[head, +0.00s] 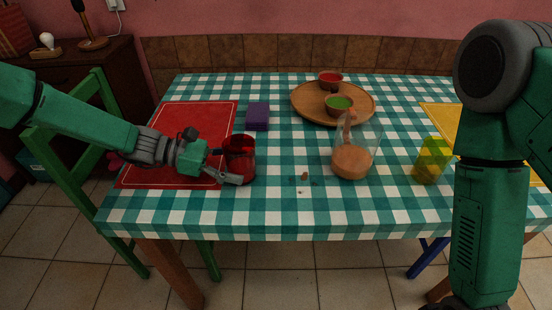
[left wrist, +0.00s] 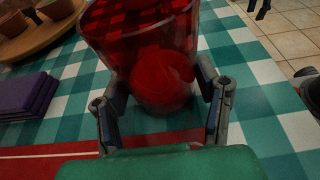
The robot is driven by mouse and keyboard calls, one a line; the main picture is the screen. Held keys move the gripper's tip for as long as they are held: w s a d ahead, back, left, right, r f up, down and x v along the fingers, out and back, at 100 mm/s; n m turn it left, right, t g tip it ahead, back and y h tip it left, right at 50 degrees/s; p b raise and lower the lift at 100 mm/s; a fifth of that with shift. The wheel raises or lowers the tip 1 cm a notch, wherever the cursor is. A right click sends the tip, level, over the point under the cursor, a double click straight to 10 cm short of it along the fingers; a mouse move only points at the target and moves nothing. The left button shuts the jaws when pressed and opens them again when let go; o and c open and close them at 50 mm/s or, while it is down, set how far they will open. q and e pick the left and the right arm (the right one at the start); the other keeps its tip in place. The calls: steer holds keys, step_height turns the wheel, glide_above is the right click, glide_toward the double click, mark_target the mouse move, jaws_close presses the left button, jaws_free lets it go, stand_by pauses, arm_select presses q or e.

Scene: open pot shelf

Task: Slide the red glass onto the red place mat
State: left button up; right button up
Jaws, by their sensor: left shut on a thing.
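The red glass (head: 241,155) is see-through and stands upright on the checked cloth, just right of the right edge of the red place mat (head: 190,120). My left gripper (head: 232,168) reaches across the mat from the left and is shut on the glass. In the left wrist view, the red glass (left wrist: 150,50) is between the two fingers of the left gripper (left wrist: 162,108), one on each side. The red place mat (left wrist: 50,160) shows there at lower left. My right arm stands at the right of the head view; its gripper is out of the frame.
A purple folded cloth (head: 257,117) lies right of the mat. A round wooden tray (head: 300,105) holds red and green bowls. A glass pitcher (head: 352,160) and a yellow-green glass (head: 432,160) stand farther right. Small brown crumbs (head: 304,176) lie between glass and pitcher.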

mark_target(205, 175)
arm_select(q)
steer(key=shift+w+a, duration=0.15)
steer(key=shift+a, duration=3.8)
steer(key=shift+w+a, duration=0.1)
steer(key=shift+a, duration=2.55)
steer(key=o, duration=1)
steer(key=shift+f, duration=0.1)
steer(key=shift+c, duration=0.2)
